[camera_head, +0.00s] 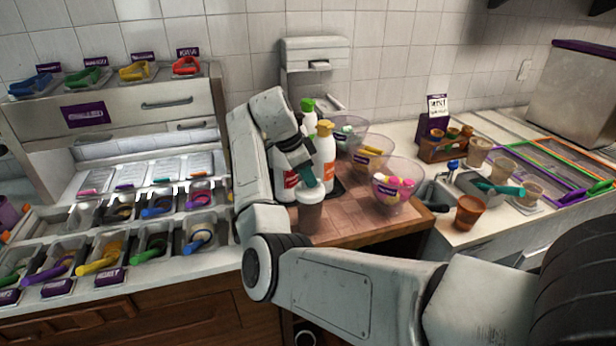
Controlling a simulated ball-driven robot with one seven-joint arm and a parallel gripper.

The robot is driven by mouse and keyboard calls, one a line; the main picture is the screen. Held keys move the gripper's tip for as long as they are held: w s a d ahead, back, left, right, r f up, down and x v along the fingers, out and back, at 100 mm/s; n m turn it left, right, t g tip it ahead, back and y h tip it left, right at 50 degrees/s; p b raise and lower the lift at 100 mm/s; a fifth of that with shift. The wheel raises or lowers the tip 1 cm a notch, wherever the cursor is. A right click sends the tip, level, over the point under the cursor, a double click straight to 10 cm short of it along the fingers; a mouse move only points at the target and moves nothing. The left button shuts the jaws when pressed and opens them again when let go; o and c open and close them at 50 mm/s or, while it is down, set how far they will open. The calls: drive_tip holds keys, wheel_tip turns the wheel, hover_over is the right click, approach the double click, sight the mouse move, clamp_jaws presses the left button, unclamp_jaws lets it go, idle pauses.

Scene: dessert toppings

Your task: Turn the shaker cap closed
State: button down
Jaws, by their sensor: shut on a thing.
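The shaker (311,215) stands upright on the brown tiled counter section, with a translucent grey-brown body and a pale cap (311,193) on top. My gripper (308,181) comes down from above, with teal fingers at the cap. It is shut on the cap. The fingertips are small in view, and the cap's turn position cannot be made out. My arm hides part of the counter to the left of the shaker.
Topping bins (160,240) fill the left counter. A terracotta cup (468,212) stands on the right counter.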

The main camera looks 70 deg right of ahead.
drive_tip(key=c, duration=1.2)
unclamp_jaws()
drive_tip(key=shift+o, duration=0.2)
drive_tip(key=v, duration=1)
drive_tip(key=shift+r+b, duration=0.3)
drive_tip(key=shift+r, duration=0.05)
